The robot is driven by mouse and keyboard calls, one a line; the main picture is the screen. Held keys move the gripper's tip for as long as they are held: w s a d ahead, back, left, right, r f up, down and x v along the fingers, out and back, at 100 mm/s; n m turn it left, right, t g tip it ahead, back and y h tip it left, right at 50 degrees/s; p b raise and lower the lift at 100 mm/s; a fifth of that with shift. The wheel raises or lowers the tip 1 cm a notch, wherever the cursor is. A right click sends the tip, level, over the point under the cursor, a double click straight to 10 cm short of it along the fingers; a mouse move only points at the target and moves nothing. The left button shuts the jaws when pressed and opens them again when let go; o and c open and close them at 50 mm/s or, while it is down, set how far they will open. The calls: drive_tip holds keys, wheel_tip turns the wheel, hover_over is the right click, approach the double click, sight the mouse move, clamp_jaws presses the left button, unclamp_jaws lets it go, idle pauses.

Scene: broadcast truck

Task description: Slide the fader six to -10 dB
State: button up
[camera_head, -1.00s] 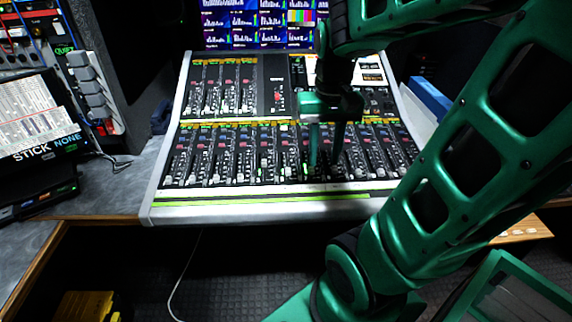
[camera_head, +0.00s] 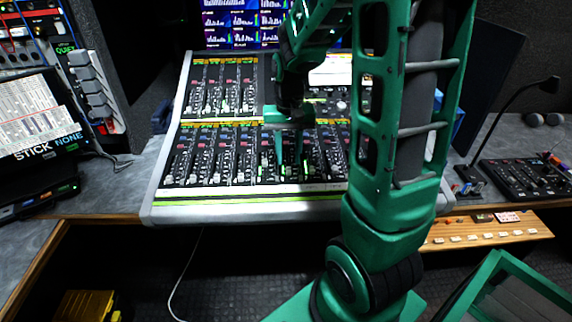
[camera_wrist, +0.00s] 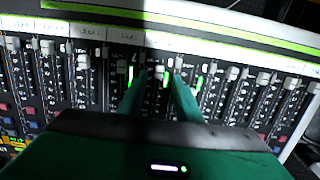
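The audio mixing console (camera_head: 300,205) stands in front of me with a long lower row of faders. My gripper (camera_head: 289,160) points down over this row, its two green fingers apart. In the wrist view, my gripper (camera_wrist: 157,82) has one finger on each side of a single channel strip. The pale cap of that fader, which looks like fader six (camera_wrist: 159,71), shows between the fingertips with gaps beside it. It appears sixth from the console's left edge in the head view. Its dB marks are too small to read, and contact cannot be told.
Neighbouring fader caps (camera_wrist: 83,62) and (camera_wrist: 232,73) stand close on both sides. A screen with meters (camera_head: 240,20) is behind the console. A gooseneck microphone (camera_head: 510,95) and a small control panel (camera_head: 530,178) are at right.

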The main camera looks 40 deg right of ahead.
sight(288, 168)
drive_tip(key=shift+f, duration=1.85)
drive_tip(key=shift+c, duration=0.7)
clamp_jaws()
